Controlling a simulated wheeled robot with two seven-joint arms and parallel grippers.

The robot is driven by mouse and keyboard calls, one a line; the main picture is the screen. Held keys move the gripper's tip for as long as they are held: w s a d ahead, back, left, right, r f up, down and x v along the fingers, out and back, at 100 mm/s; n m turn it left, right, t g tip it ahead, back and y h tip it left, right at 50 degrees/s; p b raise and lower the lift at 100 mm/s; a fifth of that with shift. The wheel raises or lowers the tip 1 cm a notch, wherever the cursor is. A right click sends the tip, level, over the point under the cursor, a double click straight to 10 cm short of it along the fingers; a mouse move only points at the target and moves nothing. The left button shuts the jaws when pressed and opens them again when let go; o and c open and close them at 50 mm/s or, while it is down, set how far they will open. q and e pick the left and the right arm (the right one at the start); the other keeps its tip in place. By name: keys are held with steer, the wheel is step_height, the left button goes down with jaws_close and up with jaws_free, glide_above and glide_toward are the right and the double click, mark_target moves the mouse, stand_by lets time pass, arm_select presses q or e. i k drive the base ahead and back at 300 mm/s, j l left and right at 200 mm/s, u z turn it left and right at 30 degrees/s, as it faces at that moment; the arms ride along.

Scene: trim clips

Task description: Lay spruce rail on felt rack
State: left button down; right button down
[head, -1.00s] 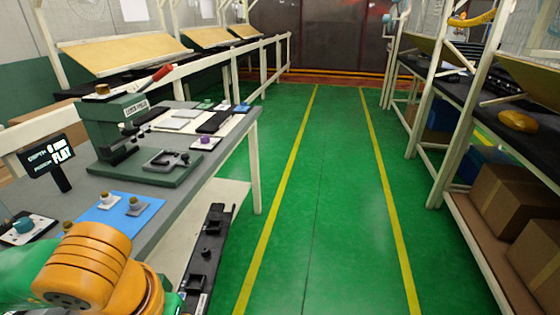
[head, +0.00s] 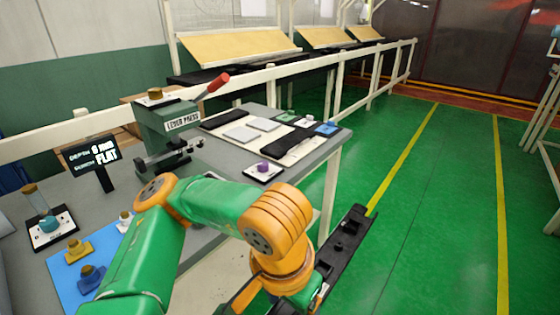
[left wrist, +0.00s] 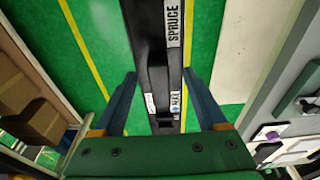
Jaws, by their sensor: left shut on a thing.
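The spruce rail (head: 345,240) is a long black bar with small fittings, in the air over the aisle beside the table's right end. In the left wrist view the rail (left wrist: 152,45) carries a label reading SPRUCE and runs between the fingers. My left gripper (left wrist: 163,100) is shut on it. In the head view my arm hides most of the grip. I cannot surely make out the felt rack. My right gripper is not in view.
The grey table (head: 205,240) holds a green lever press (head: 165,130), a depth sign (head: 92,153), a blue mat (head: 62,272) and a white board (head: 303,152) with dark and grey strips. A white railing stands behind. The green aisle at right is clear.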

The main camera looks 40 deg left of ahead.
mark_target(273, 125)
steer(key=i+l+u, duration=0.2)
steer(key=i, duration=1.5)
steer(key=i+u, duration=0.5)
steer(key=i+l+u, duration=0.1)
steer(key=i+u, duration=1.15)
